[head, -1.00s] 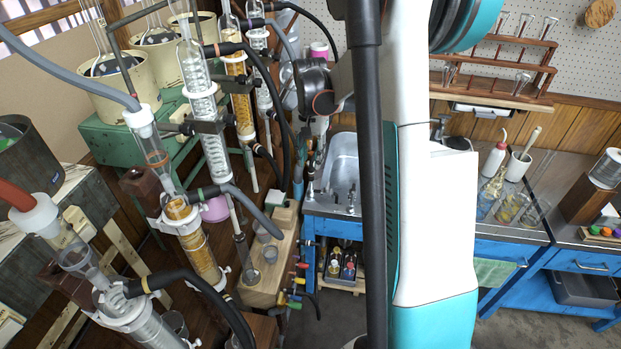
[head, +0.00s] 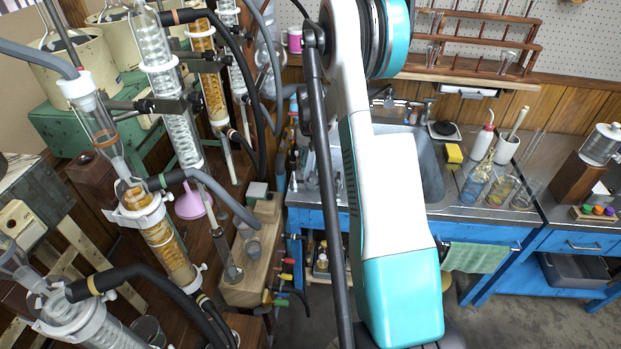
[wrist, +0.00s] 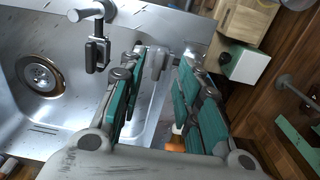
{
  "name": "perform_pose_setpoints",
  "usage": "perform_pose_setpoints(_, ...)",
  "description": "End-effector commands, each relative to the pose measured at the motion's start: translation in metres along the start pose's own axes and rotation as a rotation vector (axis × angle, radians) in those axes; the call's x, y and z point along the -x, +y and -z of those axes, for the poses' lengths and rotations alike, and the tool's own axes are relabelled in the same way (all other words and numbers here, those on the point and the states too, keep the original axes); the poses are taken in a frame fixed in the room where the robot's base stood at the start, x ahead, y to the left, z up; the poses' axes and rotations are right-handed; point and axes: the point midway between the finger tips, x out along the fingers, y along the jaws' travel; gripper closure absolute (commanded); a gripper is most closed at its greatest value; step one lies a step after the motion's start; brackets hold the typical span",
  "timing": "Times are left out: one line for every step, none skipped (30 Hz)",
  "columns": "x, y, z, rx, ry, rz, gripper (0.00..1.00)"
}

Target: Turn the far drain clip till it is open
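Several small coloured clips or taps (head: 284,277), red, yellow and green, sit along the front of a wooden block (head: 240,290) in the head view, with dark hoses beside them. I cannot tell which of them is the far drain clip, or whether it is open. My gripper (wrist: 164,62) shows in the wrist view with its two teal-padded fingers apart and nothing clearly held. It is above the right edge of the sink. An orange piece (wrist: 176,142) shows low between the fingers. My arm hides the gripper's tips in the head view.
The steel sink (wrist: 60,125) and its tap (wrist: 97,12) are left of my gripper in the wrist view. A white and green box (wrist: 245,65) is to the right. Glass columns (head: 165,235) with dark hoses crowd the left. A yellow sponge (head: 453,153) lies by the sink.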

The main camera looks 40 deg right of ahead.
Motion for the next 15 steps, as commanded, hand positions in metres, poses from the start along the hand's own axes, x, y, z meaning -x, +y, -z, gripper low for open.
perform_pose_setpoints(-0.013,0.0,0.0,0.0,0.0,0.0,0.69)
perform_pose_setpoints(-0.017,0.0,0.0,0.0,0.0,0.0,0.69)
perform_pose_setpoints(-0.024,0.0,0.0,0.0,0.0,0.0,0.69)
perform_pose_setpoints(-0.028,0.0,0.0,0.0,0.0,0.0,0.69)
perform_pose_setpoints(-0.032,0.0,0.0,0.0,0.0,0.0,0.69)
perform_pose_setpoints(-0.036,0.0,0.0,0.0,0.0,0.0,0.69)
perform_pose_setpoints(-0.039,0.0,0.0,0.0,0.0,0.0,0.69)
perform_pose_setpoints(-0.042,0.0,0.0,0.0,0.0,0.0,0.69)
perform_pose_setpoints(-0.045,0.0,0.0,0.0,0.0,0.0,0.69)
perform_pose_setpoints(-0.047,0.0,0.0,0.0,0.0,0.0,0.69)
perform_pose_setpoints(-0.048,0.0,0.0,0.0,0.0,0.0,0.69)
perform_pose_setpoints(-0.049,0.0,0.0,0.0,0.0,0.0,0.69)
perform_pose_setpoints(-0.05,0.0,0.0,0.0,0.0,0.0,0.69)
perform_pose_setpoints(-0.051,0.0,0.0,0.0,0.0,0.0,0.69)
perform_pose_setpoints(-0.051,0.0,0.0,0.0,0.0,0.0,0.69)
